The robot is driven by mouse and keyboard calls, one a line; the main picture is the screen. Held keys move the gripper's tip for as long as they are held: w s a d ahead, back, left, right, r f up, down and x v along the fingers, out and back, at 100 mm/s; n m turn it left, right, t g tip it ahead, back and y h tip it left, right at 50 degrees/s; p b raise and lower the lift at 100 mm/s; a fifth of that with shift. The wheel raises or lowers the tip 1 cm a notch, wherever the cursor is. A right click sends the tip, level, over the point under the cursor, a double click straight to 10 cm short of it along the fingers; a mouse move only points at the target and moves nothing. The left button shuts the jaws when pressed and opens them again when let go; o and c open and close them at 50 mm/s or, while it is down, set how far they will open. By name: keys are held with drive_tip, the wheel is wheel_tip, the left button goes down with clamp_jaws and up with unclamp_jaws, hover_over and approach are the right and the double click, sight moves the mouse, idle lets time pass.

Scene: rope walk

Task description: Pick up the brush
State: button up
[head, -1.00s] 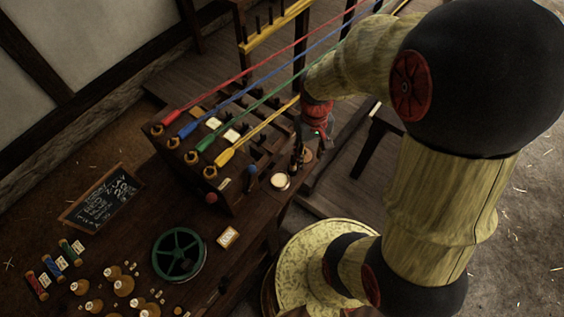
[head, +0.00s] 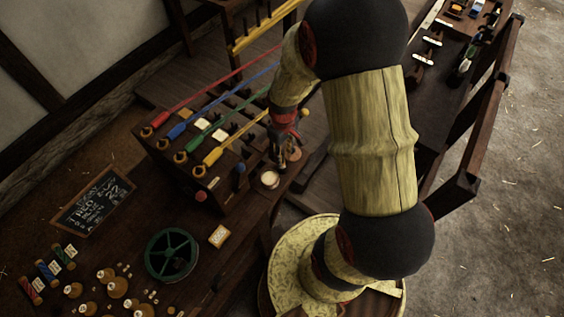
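My gripper (head: 283,152) points down over the right end of the dark workbench (head: 120,218), close to a round pot with a pale top (head: 269,180). Its fingers are small and dark, and I cannot tell whether they are open or shut. A brownish round thing (head: 295,155) shows right beside the fingers, partly hidden by them. I cannot make out the brush for certain; the gripper covers part of this spot.
A dark rack with coloured ropes (head: 214,155) stands left of my gripper. Another bench (head: 440,100) with tools is at the upper right.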

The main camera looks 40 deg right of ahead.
drive_tip(key=f, duration=0.3)
drive_tip(key=f+b, duration=0.1)
drive_tip(key=shift+w+f, duration=0.3)
drive_tip(key=shift+f, duration=0.05)
drive_tip(key=shift+c, duration=0.7)
drive_tip(key=shift+r, duration=0.1)
drive_tip(key=c, duration=0.8)
clamp_jaws()
